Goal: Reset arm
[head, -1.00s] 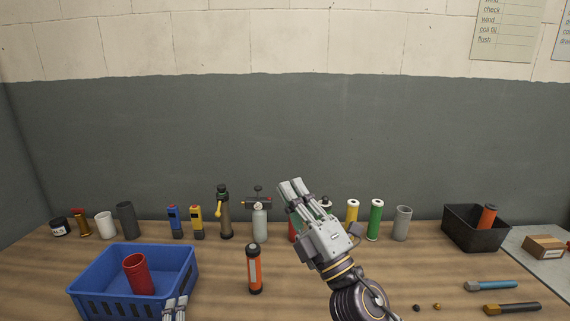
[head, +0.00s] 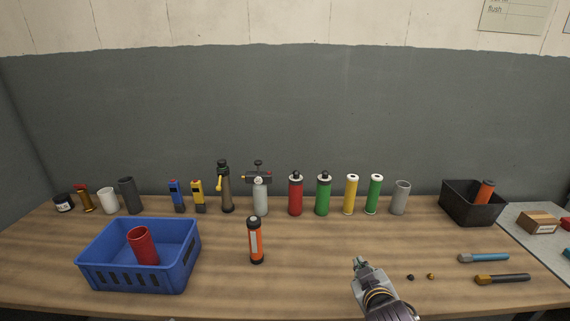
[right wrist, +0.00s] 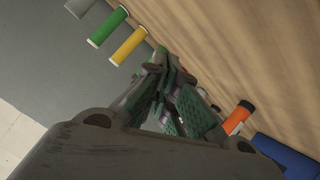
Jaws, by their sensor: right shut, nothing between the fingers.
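My right gripper (head: 360,265) is low at the front of the table in the head view, right of centre. It is shut and empty, and its closed fingers (right wrist: 175,85) also show in the right wrist view. An orange and black cylinder (head: 256,242) stands upright on the table to its left, apart from it. My left gripper does not show in the head view now.
A blue crate (head: 98,277) with a red cup (head: 142,246) stands at the left. Several bottles and tubes line the back. A black bin (head: 462,212) is at the right. Two brushes (head: 484,258) (head: 503,279) and two small balls lie right of my gripper.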

